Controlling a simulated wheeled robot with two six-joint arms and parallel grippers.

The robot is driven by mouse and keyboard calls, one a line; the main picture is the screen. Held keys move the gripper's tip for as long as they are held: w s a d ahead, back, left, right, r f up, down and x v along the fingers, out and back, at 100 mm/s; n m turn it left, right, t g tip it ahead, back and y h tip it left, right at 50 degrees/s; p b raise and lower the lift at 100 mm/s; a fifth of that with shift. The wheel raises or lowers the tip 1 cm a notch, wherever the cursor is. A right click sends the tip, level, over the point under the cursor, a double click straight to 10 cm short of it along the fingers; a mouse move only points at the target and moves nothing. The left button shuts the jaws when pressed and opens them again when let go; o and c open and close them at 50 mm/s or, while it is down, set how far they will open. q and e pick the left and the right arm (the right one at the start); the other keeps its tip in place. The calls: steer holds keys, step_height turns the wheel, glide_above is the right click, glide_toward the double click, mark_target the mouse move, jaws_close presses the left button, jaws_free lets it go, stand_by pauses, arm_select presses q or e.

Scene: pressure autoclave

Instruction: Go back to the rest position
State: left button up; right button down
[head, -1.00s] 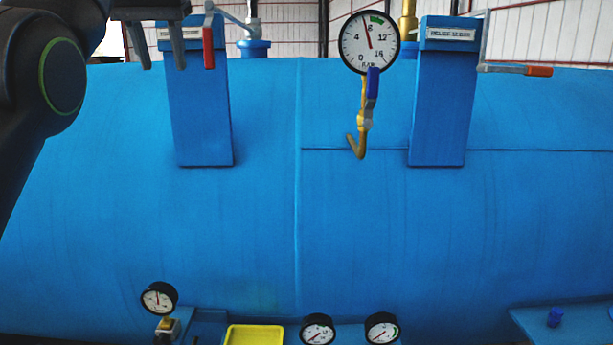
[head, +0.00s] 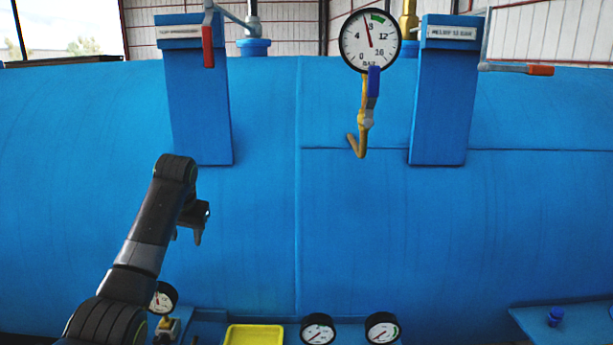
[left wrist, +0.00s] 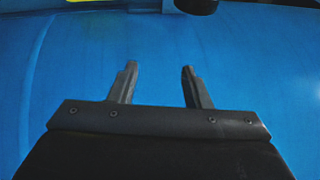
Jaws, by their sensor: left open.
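My left gripper (head: 190,236) is in front of the blue autoclave body (head: 400,230), left of centre in the head view. My own wrist partly hides it there. In the left wrist view its two fingers (left wrist: 160,86) stand apart with nothing between them, and blue surface lies behind them. My left arm comes up from the bottom left and hides part of the small lower-left gauge (head: 163,302). My right gripper is in neither view.
A red-handled valve (head: 208,46), a large dial gauge (head: 370,41), a blue-handled tap (head: 373,82) and an orange-tipped lever (head: 540,70) sit along the top. Two small gauges, left (head: 318,329) and right (head: 382,329), a yellow tray (head: 254,335) and a blue knob (head: 556,317) are low down.

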arm_select(q)
steer(key=s+a+f, duration=0.1)
steer(key=s+f, duration=0.8)
steer(key=f, duration=0.4)
steer(key=s+a+f, duration=0.1)
steer(key=s+f, duration=0.9)
steer(key=f, duration=0.3)
steer(key=s+f+n, duration=0.1)
steer(key=s+f, duration=0.1)
steer(key=s, duration=2.9)
step_height(320, 180, down, 35)
steer(key=s+a+g+b, duration=0.1)
steer(key=a+g+b, duration=0.1)
steer(key=b, duration=0.6)
steer(key=s+d+f+b, duration=0.1)
steer(key=s+f+b, duration=0.2)
steer(key=s+f, duration=0.4)
steer(key=s+f+h+b, duration=0.1)
steer(key=s+f+b, duration=0.2)
steer(key=s+f, duration=0.4)
step_height(320, 180, down, 7)
steer(key=shift+s+d+r+g+b, duration=0.2)
steer(key=shift+s+d+g+b, duration=0.1)
steer(key=shift+d+g, duration=0.1)
